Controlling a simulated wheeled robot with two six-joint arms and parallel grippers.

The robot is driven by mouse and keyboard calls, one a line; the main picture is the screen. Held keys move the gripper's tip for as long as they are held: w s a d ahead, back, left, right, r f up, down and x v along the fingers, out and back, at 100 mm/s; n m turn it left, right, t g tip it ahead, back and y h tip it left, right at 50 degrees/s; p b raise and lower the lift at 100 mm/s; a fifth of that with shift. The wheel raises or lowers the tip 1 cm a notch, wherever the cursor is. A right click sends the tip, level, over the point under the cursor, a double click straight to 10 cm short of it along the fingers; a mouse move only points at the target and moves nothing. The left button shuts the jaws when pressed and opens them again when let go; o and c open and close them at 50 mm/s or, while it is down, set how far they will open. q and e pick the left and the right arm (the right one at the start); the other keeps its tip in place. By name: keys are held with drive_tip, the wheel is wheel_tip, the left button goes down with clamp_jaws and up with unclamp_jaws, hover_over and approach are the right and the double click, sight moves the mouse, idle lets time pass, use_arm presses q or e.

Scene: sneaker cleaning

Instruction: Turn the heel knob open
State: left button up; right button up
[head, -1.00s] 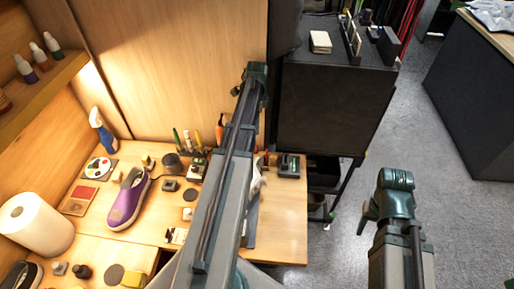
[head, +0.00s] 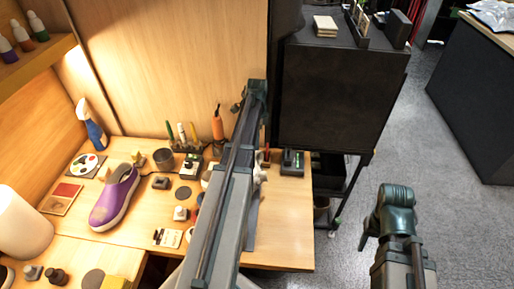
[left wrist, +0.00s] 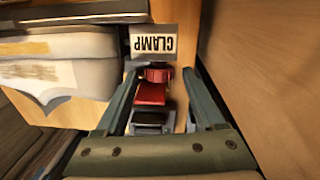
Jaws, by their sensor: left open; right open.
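In the left wrist view, an upside-down CLAMP label (left wrist: 154,43) stands beyond a small red part (left wrist: 151,91) with a dark and silver piece (left wrist: 150,122) below it. I cannot tell whether the red part is the heel knob. My left gripper (left wrist: 160,74) is open, its fingers on either side of the red part with gaps, not closed on it. In the head view my left gripper (head: 252,96) is at the back of the bench, and its arm hides part of the bench. My right gripper (head: 374,228) is open and empty, over the floor right of the bench.
A purple shoe (head: 114,201), a spray bottle (head: 92,130) and several small tools crowd the bench (head: 285,225). A black device (head: 292,162) sits near its right edge. A black cabinet (head: 330,100) stands behind. Wood panel (left wrist: 265,70) is close on the right in the left wrist view.

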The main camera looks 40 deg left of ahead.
use_arm(q)
drive_tip(key=shift+f, duration=0.4)
drive_tip(key=shift+r, duration=0.1)
